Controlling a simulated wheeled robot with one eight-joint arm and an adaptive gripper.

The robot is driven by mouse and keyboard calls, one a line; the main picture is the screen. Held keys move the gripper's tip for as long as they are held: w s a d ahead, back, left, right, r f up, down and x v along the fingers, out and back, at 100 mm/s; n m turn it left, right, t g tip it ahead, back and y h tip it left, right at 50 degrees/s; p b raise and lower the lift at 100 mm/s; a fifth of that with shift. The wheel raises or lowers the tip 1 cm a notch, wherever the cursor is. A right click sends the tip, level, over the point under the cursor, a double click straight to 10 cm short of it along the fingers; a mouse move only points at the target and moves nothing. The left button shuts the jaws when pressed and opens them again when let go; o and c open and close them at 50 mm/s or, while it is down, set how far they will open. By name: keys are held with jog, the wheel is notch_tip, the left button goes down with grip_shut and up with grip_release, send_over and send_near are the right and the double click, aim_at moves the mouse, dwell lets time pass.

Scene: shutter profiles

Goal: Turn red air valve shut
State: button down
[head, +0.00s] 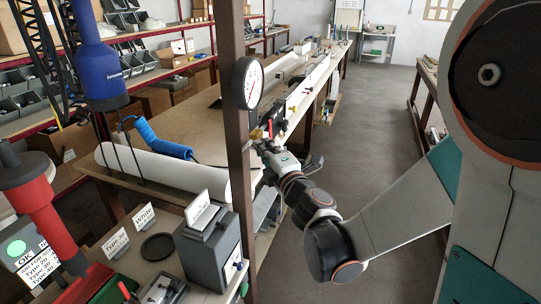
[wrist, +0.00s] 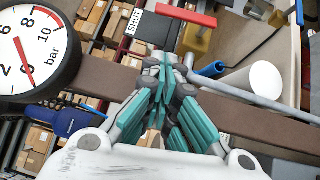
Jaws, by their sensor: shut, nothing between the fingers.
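The red valve handle (wrist: 185,15) shows at the top of the wrist view as a flat red bar lying nearly crosswise on a brass-coloured body (wrist: 195,41). A white label reading SHUT (wrist: 133,20) is just left of the handle's left end. My gripper (wrist: 164,62) has its teal-padded fingers closed together, empty, and its tips are below the handle in the picture; a gap shows between them. In the head view my gripper (head: 263,147) is beside the brown post, below the gauge. The valve is too small and partly hidden there to read its angle.
A round pressure gauge (head: 247,83) is fixed to the brown post (head: 234,120); it also fills the left of the wrist view (wrist: 32,52). A blue coiled hose (head: 161,139) and white roll (head: 170,170) lie on the table behind. Clear floor (head: 365,140) lies right of the bench.

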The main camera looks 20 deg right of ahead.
jog(key=w+d, duration=0.2)
jog(key=w, duration=0.3)
jog(key=shift+w+r, duration=0.3)
jog(key=shift+w, duration=0.1)
jog(key=shift+r, duration=0.1)
jog(key=shift+w+d+r, duration=0.3)
jog(key=shift+w+d, duration=0.05)
jog(key=shift+w, duration=0.15)
